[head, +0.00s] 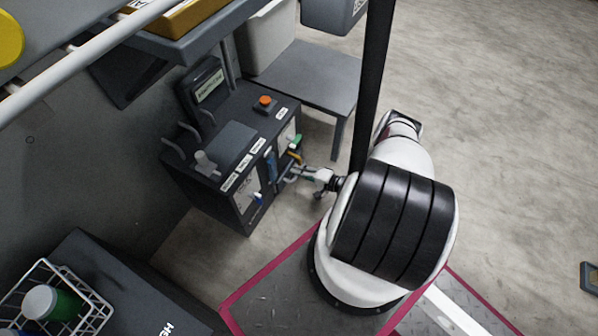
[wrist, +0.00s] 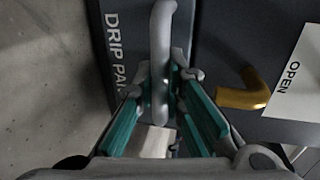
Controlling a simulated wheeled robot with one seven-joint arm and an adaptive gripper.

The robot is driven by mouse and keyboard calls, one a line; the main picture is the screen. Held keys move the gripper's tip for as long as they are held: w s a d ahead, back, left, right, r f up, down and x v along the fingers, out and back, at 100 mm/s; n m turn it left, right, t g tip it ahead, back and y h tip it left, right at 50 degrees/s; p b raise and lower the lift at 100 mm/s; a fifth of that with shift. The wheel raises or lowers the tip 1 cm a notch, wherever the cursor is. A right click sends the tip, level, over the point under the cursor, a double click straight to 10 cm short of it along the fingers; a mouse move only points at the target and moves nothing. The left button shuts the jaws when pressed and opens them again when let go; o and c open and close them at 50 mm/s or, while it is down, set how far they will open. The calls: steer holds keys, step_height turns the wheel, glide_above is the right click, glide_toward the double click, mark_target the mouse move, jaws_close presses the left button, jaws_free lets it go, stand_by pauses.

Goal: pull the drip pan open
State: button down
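The drip pan front (wrist: 118,15) is a dark panel lettered "DRIP PAN", with the last letters partly hidden by a finger. Its grey bar handle (wrist: 162,40) stands upright in the wrist view. My gripper (wrist: 163,82) has its two teal-padded fingers on either side of the handle's lower part. Some space shows between fingers and bar, so it looks open around the handle. In the head view my gripper (head: 298,174) is at the front of the dark cabinet (head: 200,190), where the handle is too small to make out clearly.
A yellow hooked handle (wrist: 243,92) sits right of the drip pan handle, beside a white "OPEN" label (wrist: 296,75). An orange button (head: 265,102) is on the cabinet top. A grey table (head: 305,75) stands behind. A wire basket (head: 85,310) is at lower left.

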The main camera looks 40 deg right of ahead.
steer(key=f+v, duration=0.1)
steer(key=v, duration=0.3)
steer(key=f+v, duration=0.1)
steer(key=v, duration=0.4)
steer(key=f+v, duration=0.1)
steer(key=v, duration=0.3)
steer(key=shift+s+d+r, duration=0.15)
steer(key=shift+s+d, duration=0.1)
steer(key=shift+s, duration=0.4)
steer(key=c, duration=1.9)
jaws_free()
steer(key=v, duration=0.7)
steer(key=shift+s, duration=0.25)
